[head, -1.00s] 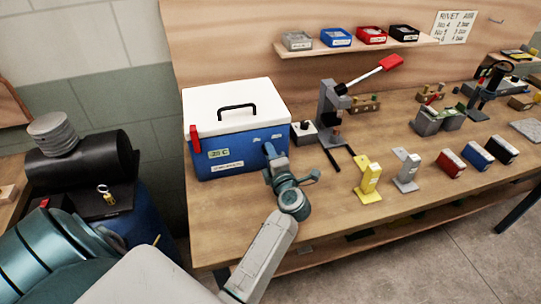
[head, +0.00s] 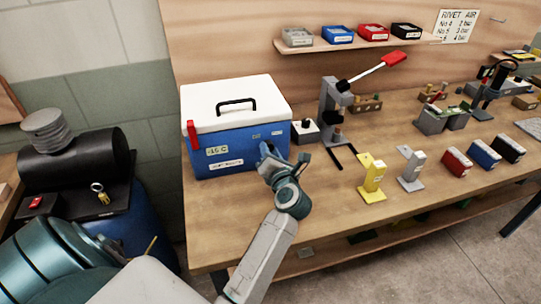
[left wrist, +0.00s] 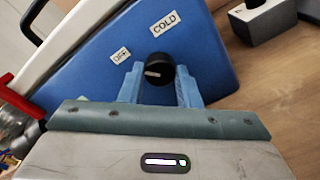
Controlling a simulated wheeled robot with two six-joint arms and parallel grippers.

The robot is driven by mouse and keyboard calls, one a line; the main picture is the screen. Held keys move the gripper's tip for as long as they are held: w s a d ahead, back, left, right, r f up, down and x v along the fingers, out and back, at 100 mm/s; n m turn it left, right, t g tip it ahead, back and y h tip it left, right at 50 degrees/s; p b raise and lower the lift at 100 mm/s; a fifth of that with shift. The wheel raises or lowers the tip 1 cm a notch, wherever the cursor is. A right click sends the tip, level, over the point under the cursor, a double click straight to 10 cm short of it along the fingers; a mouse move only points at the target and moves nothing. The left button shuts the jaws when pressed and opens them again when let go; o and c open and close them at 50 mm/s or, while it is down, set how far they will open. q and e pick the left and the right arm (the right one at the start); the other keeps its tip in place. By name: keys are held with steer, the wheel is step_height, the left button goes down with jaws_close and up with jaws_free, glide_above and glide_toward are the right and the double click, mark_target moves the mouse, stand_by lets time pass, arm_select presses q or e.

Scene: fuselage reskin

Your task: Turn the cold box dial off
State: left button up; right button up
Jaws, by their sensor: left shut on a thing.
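The cold box (head: 235,150) is blue with a white lid and a black handle. It stands closed at the left end of the bench. My left gripper (head: 267,150) is at the right part of its front. In the left wrist view, my left gripper (left wrist: 160,88) is shut on the black dial (left wrist: 158,68), one finger on each side. The dial's white mark points left, on the side of the OFF label (left wrist: 120,55) rather than the COLD label (left wrist: 163,22). In the head view the gripper hides the dial. My right gripper is not in view.
A red latch (head: 192,136) is on the box's left side. A small grey box with a black knob (head: 305,130) and a lever press (head: 335,105) stand to the right. Yellow (head: 372,175) and grey (head: 411,170) brackets stand farther right. The bench front is clear.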

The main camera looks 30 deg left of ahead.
arm_select(q)
steer(key=shift+r+n, duration=0.15)
steer(key=shift+n, duration=0.25)
steer(key=o, duration=1)
steer(key=shift+w, duration=0.1)
